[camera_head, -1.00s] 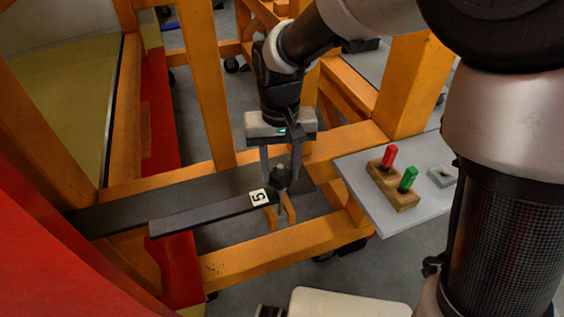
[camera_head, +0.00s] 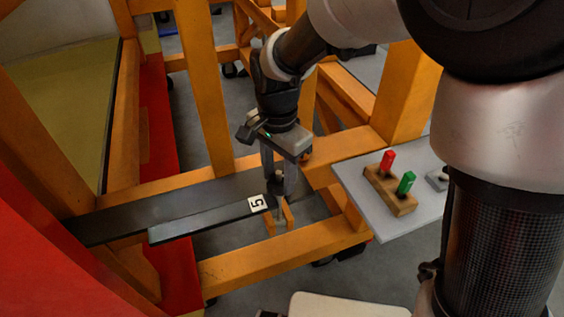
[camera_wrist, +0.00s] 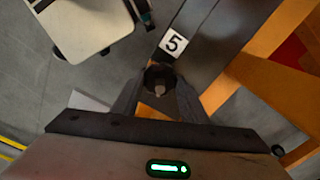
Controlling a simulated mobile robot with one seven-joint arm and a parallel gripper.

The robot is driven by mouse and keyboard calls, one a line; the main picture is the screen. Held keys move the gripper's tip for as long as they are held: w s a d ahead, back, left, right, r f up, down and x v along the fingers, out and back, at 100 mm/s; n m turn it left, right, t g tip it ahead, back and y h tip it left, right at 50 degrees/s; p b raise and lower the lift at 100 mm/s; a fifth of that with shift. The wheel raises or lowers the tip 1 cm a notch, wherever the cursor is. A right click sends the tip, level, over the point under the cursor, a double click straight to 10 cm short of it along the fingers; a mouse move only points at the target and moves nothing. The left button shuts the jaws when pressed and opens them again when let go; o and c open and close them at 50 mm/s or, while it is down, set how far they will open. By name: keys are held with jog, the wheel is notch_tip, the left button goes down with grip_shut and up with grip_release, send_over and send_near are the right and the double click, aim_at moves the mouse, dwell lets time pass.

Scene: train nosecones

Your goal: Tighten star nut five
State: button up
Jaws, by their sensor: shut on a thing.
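Star nut five is a dark nut on an upright bolt at the end of a dark bar. In the head view the nut (camera_head: 276,184) sits beside the white label "5" (camera_head: 258,203) on the bar (camera_head: 205,221). In the wrist view the nut (camera_wrist: 159,82) lies between my fingers, with the pale bolt tip at its centre and the label (camera_wrist: 173,43) just beyond. My gripper (camera_head: 279,185) points down and is shut on the nut, its fingers on either side. The fingers partly hide the nut in the head view.
An orange frame (camera_head: 290,250) surrounds the bar. On the right a grey shelf (camera_head: 350,185) carries a wooden block (camera_head: 392,196) with a red peg (camera_head: 387,161) and a green peg (camera_head: 406,183). A red panel (camera_head: 30,240) stands at the left.

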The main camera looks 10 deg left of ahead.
jog(key=shift+m, duration=1.5)
jog(key=o, duration=1)
jog(key=shift+o, duration=0.2)
notch_tip(320, 180, up, 18)
jog(key=p, duration=0.1)
jog(key=shift+f+p, duration=0.25)
jog(key=shift+p, duration=0.15)
